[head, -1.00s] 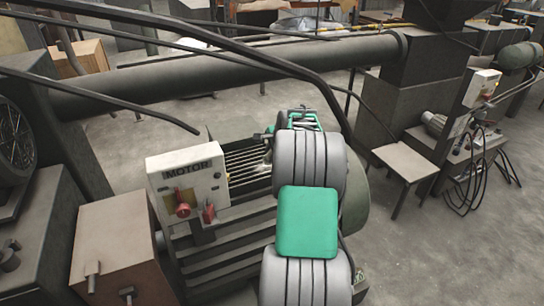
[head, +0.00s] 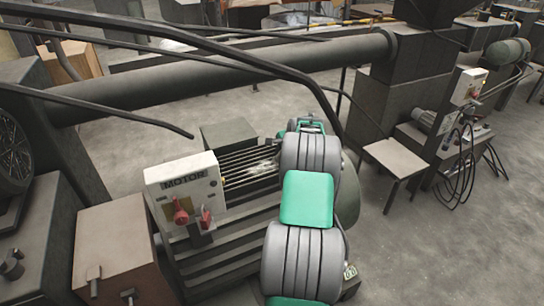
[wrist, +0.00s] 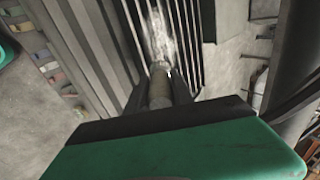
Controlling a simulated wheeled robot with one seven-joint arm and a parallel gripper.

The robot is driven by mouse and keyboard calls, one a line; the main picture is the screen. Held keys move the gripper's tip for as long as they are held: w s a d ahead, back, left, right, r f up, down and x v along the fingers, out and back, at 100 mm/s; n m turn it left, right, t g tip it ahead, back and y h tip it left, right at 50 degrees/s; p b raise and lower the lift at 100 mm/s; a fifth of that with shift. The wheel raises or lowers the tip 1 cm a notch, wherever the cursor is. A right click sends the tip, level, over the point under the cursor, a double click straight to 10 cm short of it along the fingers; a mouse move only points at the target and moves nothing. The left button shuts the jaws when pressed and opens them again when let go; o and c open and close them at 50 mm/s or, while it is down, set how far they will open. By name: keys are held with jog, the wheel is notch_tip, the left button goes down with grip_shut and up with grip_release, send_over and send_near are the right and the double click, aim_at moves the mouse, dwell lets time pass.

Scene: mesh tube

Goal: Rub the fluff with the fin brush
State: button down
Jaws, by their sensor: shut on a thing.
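The fluff (head: 262,167) is a pale whitish patch on the dark fins of the motor (head: 250,155). In the wrist view the fluff (wrist: 158,32) lies as a long streak between the parallel fins, straight ahead of my gripper. My gripper (wrist: 158,92) is shut on the brownish, rounded handle of the fin brush (wrist: 159,88). The brush points away from me along the fins, its far end at the near edge of the fluff. I cannot tell whether its bristles touch the fluff. In the head view my arm hides the gripper and brush.
The motor's control box (head: 185,185) with red switches stands left of the fins. A brown box (head: 115,245) is at the lower left. A large pipe (head: 220,75) and black cables cross behind and above. A small table (head: 394,157) stands right, with open floor around it.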

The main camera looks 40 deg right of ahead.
jog(key=shift+n, duration=0.3)
jog(key=w+d+r, duration=0.1)
jog(key=r, duration=0.1)
jog(key=w+r, duration=0.1)
jog(key=w+d+r, duration=0.1)
jog(key=r, duration=0.1)
jog(key=shift+d+r, duration=0.3)
jog(key=shift+s+a+f, duration=0.1)
jog(key=shift+s+a, duration=0.05)
jog(key=shift+a, duration=0.1)
jog(key=shift+s+f+b, duration=0.1)
jog(key=shift+f+b, duration=0.1)
jog(key=shift+b, duration=0.15)
notch_tip(320, 180, down, 5)
jog(key=b, duration=0.3)
jog(key=shift+r, duration=0.2)
